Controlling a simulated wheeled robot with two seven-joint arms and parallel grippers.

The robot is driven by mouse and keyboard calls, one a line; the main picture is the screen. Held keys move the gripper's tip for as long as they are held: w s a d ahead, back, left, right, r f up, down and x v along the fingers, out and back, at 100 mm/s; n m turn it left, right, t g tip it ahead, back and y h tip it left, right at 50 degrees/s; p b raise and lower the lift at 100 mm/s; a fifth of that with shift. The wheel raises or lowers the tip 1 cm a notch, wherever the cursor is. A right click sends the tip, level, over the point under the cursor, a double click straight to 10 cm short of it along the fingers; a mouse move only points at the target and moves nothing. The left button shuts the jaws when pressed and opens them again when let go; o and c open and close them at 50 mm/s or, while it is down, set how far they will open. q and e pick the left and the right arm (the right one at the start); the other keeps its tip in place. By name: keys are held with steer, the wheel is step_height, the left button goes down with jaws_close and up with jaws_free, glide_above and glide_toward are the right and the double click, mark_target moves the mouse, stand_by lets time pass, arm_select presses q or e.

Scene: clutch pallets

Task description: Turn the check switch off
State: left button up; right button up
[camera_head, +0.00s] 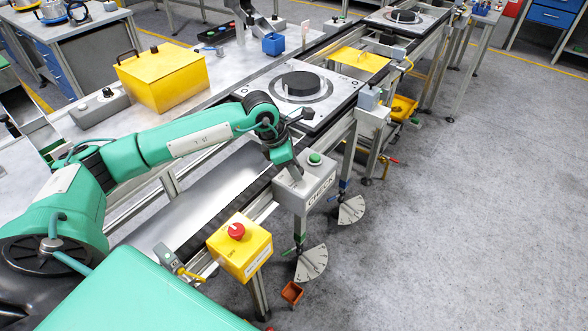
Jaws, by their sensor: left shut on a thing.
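A grey box (318,190) with dark lettering on its front, partly readable as CHECK, is mounted at the front edge of the line. It has a green button (314,158) on its top right. My left gripper (291,174) reaches down onto the left part of the box's top. It is shut on the check switch, which the fingers mostly hide. I cannot make out the switch's position. My right gripper is not in view.
A yellow box with a red emergency button (236,231) stands in front, left of the grey box. Behind are a pallet with a black disc (301,82) and a yellow lidded bin (163,78). Fan-shaped dial plates (312,263) hang below. The floor at right is clear.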

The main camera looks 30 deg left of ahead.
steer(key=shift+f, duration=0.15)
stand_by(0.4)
arm_select(q)
steer(key=o, duration=1)
steer(key=shift+c, duration=0.2)
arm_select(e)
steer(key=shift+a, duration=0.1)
arm_select(q)
steer(key=shift+r, duration=0.1)
steer(key=b+v, duration=0.3)
steer(key=v, duration=1)
steer(key=shift+s+r, duration=0.2)
steer(key=shift+r, duration=0.1)
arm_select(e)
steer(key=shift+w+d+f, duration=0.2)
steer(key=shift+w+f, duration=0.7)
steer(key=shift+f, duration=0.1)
arm_select(q)
steer(key=shift+a, duration=0.1)
